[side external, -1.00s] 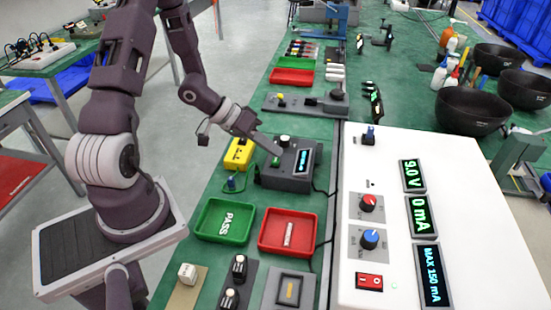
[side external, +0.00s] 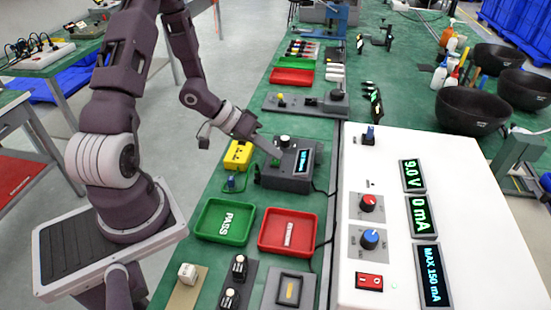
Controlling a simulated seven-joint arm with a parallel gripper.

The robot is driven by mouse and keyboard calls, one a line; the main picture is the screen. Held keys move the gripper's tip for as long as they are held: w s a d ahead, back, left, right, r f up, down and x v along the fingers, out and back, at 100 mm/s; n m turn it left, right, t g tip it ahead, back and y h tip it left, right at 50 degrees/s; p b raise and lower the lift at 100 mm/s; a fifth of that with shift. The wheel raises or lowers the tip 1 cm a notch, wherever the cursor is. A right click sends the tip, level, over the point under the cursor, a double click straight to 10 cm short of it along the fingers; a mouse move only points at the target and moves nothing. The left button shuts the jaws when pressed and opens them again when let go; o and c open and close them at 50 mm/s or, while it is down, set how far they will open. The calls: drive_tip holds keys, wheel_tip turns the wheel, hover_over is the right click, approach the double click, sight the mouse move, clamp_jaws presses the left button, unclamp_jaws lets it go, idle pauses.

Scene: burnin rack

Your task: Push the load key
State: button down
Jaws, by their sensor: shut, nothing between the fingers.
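A dark grey tester box (side external: 285,183) stands on the green bench, with a black knob (side external: 284,141), a small display (side external: 304,160) and a green key (side external: 275,162) on its sloped top. The green key looks like the load key; its label is not readable. My gripper (side external: 276,154) is shut and empty. It points down to the right, with its tips at the green key and partly covering it. I cannot tell whether the tips touch or press it.
A yellow box (side external: 238,154) stands just left of the tester. A white power supply (side external: 385,150) with displays reading 9.0 V and 0 mA stands to the right.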

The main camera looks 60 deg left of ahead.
sight(272, 160)
drive_tip(key=shift+f, duration=0.25)
idle(0.3)
drive_tip(key=shift+r, duration=0.7)
wheel_tip(272, 160, up, 6)
idle(0.4)
